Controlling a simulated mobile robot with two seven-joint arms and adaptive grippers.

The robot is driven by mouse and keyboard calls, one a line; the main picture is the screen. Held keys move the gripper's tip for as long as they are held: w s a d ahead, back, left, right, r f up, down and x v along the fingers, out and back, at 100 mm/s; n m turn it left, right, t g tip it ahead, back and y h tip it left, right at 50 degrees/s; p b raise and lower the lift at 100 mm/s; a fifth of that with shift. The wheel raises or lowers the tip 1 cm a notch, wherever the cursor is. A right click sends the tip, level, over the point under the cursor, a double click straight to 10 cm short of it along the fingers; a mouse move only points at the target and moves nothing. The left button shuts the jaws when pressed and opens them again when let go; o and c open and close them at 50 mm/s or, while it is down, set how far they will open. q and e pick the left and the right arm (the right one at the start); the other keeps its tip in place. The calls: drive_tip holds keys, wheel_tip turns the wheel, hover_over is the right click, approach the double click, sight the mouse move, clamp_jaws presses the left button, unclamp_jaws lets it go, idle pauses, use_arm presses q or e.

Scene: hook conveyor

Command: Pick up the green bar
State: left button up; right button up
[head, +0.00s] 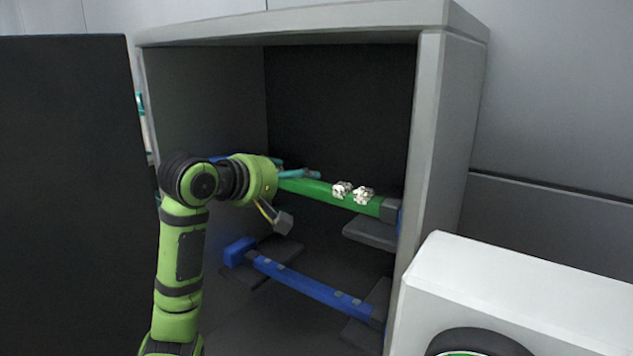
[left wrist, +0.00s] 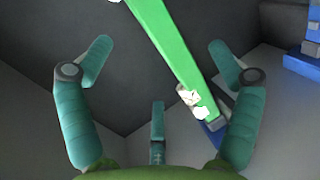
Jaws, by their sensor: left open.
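The green bar (head: 318,190) lies across the upper level inside a grey open-fronted cabinet, its right end at a grey and blue support. Two small white pieces (head: 362,195) sit on it towards the right. In the left wrist view the green bar (left wrist: 173,47) runs diagonally from top to lower right, in the gap between the spread teal fingers. My left gripper (head: 298,171) reaches in from the left, open and empty, at the bar's left part; its arm hides the bar's left end. Whether the fingers touch the bar cannot be told. My right gripper is not in view.
A blue bar (head: 312,287) rests on supports lower in the cabinet (head: 430,130). The cabinet's side walls and top bound the space. A white machine (head: 530,290) stands at the front right and a dark panel (head: 65,200) at the left.

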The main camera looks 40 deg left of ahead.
sight(302, 184)
use_arm(q)
drive_tip(key=shift+a+p+x, duration=0.2)
drive_tip(key=shift+p+x, duration=0.85)
drive_tip(key=shift+x, duration=0.15)
drive_tip(key=shift+p+x, duration=0.3)
drive_tip(key=shift+x, duration=0.85)
drive_tip(key=shift+w+a+f, duration=0.1)
drive_tip(key=shift+w+f, duration=0.1)
drive_tip(key=shift+w, duration=0.15)
drive_tip(key=shift+s+r, duration=0.1)
drive_tip(key=shift+s, duration=0.05)
drive_tip(key=c, duration=1.7)
drive_tip(key=shift+c, duration=0.5)
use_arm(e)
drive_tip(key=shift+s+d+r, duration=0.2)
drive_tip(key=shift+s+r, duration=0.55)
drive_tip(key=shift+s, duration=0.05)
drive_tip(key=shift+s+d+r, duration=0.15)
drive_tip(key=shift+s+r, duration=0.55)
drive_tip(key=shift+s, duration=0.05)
